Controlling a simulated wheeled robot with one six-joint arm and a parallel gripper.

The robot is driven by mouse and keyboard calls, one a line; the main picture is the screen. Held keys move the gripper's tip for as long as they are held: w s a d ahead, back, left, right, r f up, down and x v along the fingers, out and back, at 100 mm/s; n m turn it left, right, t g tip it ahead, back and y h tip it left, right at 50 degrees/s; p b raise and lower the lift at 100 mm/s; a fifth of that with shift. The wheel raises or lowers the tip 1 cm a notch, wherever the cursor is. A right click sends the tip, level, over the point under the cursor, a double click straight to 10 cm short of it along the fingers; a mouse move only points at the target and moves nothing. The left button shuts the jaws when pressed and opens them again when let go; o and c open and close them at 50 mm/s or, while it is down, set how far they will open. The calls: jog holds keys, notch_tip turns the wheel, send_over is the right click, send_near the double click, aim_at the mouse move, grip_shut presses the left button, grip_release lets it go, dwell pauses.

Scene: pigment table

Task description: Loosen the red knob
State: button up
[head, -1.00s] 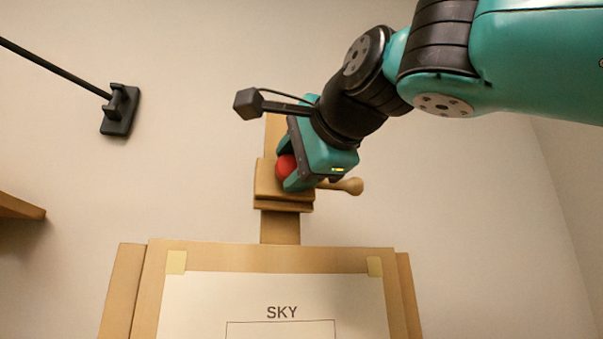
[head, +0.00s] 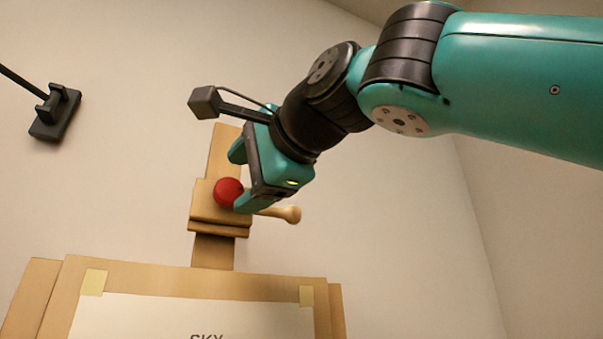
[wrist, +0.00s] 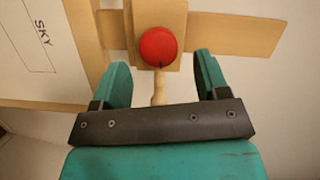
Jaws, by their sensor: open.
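The red knob (head: 228,192) is round and sits on the front of a wooden block (head: 204,215) on the easel's mast. My gripper (head: 238,177) is at the knob's right in the head view, its two teal fingers apart. In the wrist view the red knob (wrist: 157,47) shows whole, with a small dark mark at its lower edge. It lies just beyond the open fingertips of my gripper (wrist: 161,72), between their lines, with nothing held.
A wooden peg handle (head: 284,213) sticks out right of the block. Below stands the easel board (head: 190,277) with a taped sheet (head: 150,318). A black wall bracket (head: 56,112) is at upper left. The wall to the right is bare.

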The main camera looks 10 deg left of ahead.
jog(key=b+v, duration=0.1)
jog(key=v, duration=1.3)
jog(key=shift+s, duration=0.1)
jog(key=w+d+f+n+g+h, duration=0.1)
jog(key=w+d+f+n+h, duration=0.15)
jog(key=f, duration=0.75)
jog(key=w+d+f+n+g+h, duration=0.1)
jog(key=w+f+n+g+h, duration=0.2)
jog(key=f, duration=0.7)
jog(key=w+d+f+n+h, duration=0.1)
jog(key=w+f+n, duration=0.25)
jog(key=f, duration=0.65)
jog(key=s+d+f+n+g, duration=0.1)
jog(key=s+d+f+g, duration=0.1)
jog(key=f, duration=0.5)
jog(key=s+d+f+n+g+h, duration=0.1)
jog(key=s+d+f+n+g, duration=0.1)
jog(key=s+d+f, duration=0.3)
jog(key=s+d+f+n+g, duration=0.1)
jog(key=s+d+f, duration=0.3)
jog(key=f, duration=0.6)
jog(key=shift+s+d+n+g, duration=0.2)
jog(key=shift+s+n+g, duration=0.2)
jog(key=shift+s+g, duration=0.55)
